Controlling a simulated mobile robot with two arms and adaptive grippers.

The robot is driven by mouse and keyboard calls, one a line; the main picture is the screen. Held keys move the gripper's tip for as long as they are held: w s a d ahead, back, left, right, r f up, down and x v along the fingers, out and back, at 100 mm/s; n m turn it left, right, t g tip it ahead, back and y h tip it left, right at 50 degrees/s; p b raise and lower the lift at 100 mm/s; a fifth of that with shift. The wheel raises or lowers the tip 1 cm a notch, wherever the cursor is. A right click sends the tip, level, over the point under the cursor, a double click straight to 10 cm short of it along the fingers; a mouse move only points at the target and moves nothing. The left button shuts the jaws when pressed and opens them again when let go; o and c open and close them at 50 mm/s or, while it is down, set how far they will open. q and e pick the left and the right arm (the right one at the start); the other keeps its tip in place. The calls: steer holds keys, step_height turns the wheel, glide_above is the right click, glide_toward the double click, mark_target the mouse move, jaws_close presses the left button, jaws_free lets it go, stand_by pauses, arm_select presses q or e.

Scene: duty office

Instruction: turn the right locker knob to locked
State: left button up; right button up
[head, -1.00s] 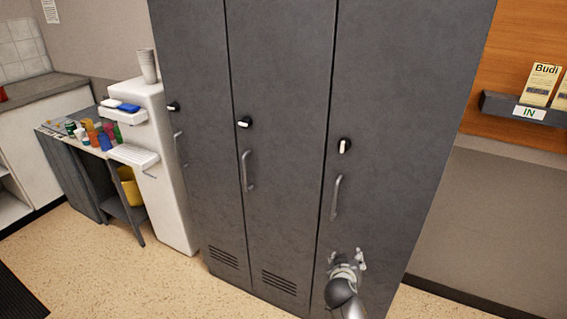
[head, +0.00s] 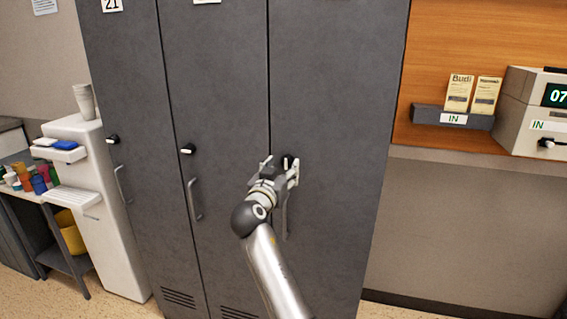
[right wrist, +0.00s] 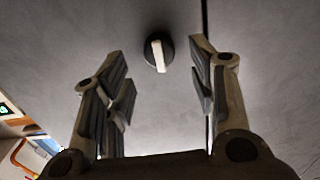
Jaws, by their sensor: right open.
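The right locker knob is a black round base with a pale lever. In the head view the knob (head: 287,161) is on the right locker door (head: 335,110), partly hidden by my gripper. In the right wrist view the knob (right wrist: 158,52) shows ahead between the fingers, its pale lever close to upright in the picture and slightly tilted. My right gripper (head: 281,170) is open in front of the knob. In the right wrist view its fingers (right wrist: 158,75) are spread on either side, apart from the knob. My left gripper is not in view.
The right door's handle (head: 285,218) is just below my gripper. The middle locker knob (head: 187,149) and left locker knob (head: 113,139) sit to the left. A shelf with brochures (head: 452,117) is on the wall at right.

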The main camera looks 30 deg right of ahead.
mark_target(286, 164)
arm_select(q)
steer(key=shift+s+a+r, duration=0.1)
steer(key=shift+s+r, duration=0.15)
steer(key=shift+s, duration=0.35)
arm_select(e)
steer(key=shift+x, duration=1.7)
steer(key=c, duration=1)
